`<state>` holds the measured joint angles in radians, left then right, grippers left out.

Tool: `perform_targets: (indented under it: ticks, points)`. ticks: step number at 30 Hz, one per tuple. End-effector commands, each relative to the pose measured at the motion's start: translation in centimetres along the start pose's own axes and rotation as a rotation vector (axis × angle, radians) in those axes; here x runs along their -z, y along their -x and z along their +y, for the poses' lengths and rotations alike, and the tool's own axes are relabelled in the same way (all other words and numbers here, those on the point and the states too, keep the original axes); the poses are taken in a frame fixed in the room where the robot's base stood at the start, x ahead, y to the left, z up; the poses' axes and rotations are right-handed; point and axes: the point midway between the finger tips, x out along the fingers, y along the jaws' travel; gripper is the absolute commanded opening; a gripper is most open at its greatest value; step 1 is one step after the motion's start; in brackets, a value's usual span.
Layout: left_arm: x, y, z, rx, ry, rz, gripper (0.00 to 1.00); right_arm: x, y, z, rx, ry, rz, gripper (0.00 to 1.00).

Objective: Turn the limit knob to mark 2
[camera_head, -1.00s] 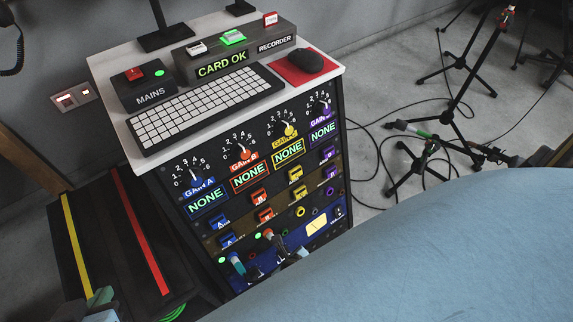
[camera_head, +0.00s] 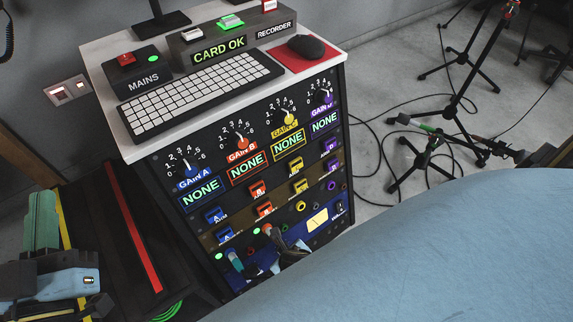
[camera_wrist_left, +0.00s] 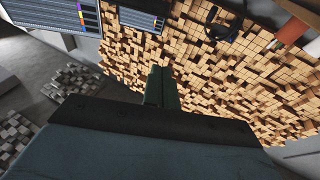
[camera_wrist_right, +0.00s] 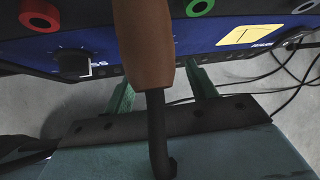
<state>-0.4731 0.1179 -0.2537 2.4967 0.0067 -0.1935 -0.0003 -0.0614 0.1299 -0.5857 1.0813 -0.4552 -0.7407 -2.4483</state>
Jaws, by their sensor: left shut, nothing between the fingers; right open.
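The rack's blue bottom strip (camera_head: 262,262) carries small controls, whose labels are too small to read in the head view. In the right wrist view a black knob (camera_wrist_right: 73,63) sits on this strip, beside lettering ending in "SS"; I cannot tell which knob is the limit knob, or its setting.
Above the strip are gain knobs, such as the blue gain A knob (camera_head: 191,172). A keyboard (camera_head: 200,97) and a mouse (camera_head: 306,46) lie on the rack's top. Tripods (camera_head: 452,108) and cables stand at right.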

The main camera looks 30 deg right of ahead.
Motion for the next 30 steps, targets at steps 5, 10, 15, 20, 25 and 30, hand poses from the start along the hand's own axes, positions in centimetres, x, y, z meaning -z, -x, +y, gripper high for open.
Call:
perform_targets:
  ticks: [5, 10, 15, 20, 25, 30]
  points:
    - [2.6, 0.2, 0.5, -0.013, 0.01, 0.177, 0.0, 0.1, -1.2, 0.0, 0.001, 0.0, 0.001, 0.57]
    - [4.1, 0.8, 0.6, -0.016, 0.012, 0.329, 0.0, 0.1, -2.5, 0.1, 0.0, -0.001, 0.001, 0.57]
    - [5.2, 1.4, 0.7, -0.018, 0.012, 0.441, 0.0, 0.0, -3.4, 0.1, -0.001, 0.0, 0.0, 0.57]
    - [5.7, 1.8, 0.7, -0.019, 0.013, 0.496, 0.0, 0.0, -3.8, 0.1, 0.0, 0.0, 0.0, 0.57]
    - [5.9, 1.9, 0.7, -0.019, 0.013, 0.511, 0.0, 0.0, -3.9, 0.0, 0.0, 0.0, 0.001, 0.57]
    - [5.9, 1.9, 0.7, -0.019, 0.013, 0.509, 0.0, 0.0, -3.9, 0.0, 0.0, 0.0, 0.001, 0.56]
